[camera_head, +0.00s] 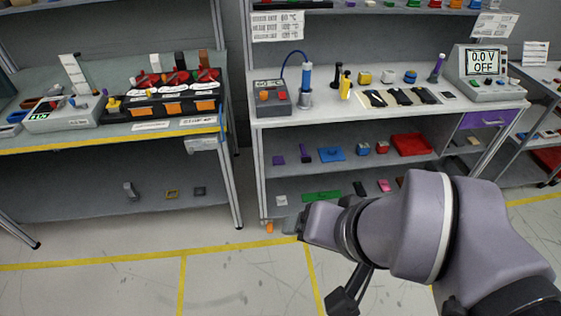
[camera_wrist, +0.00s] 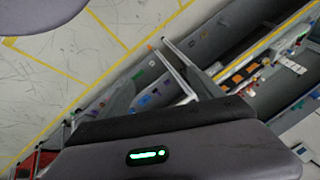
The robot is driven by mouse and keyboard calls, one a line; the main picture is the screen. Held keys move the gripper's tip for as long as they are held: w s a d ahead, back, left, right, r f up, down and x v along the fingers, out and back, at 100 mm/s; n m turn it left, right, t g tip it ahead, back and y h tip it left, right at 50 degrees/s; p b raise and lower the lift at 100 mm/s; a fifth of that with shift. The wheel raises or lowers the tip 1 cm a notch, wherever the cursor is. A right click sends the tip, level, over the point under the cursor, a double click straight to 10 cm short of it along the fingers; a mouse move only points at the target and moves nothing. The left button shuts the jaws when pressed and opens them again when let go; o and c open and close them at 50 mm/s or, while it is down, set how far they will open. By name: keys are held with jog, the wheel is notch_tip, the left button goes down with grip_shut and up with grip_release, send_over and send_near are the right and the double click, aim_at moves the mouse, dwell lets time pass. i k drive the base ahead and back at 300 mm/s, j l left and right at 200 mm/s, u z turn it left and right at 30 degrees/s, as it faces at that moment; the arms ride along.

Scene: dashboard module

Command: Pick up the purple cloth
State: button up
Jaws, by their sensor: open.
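A small flat purple piece (camera_head: 278,160) lies at the left of the middle shelf of the right-hand bench in the head view. It may be the purple cloth, but it is too small to tell its material. A narrow purple item (camera_head: 304,153) lies just right of it. Small purple spots also show on the tilted shelf in the wrist view, too small to identify. My gripper (camera_wrist: 160,72) is open, its grey fingers apart with nothing seen between them. In the head view my arm is in front of the bench's lower right, and the gripper is away from the purple pieces.
A blue piece (camera_head: 331,153) and a red tray (camera_head: 411,145) share the middle shelf. The bench top (camera_head: 330,113) above holds tools and a meter (camera_head: 487,66). A second bench (camera_head: 110,135) stands left. The floor (camera_head: 225,275) in front is open, with yellow lines.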

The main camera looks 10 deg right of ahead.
aim_at(277, 160)
jog(key=i+j, duration=0.8)
jog(key=i, duration=0.25)
jog(key=i+j, duration=0.1)
jog(key=i, duration=0.3)
jog(key=z, duration=0.05)
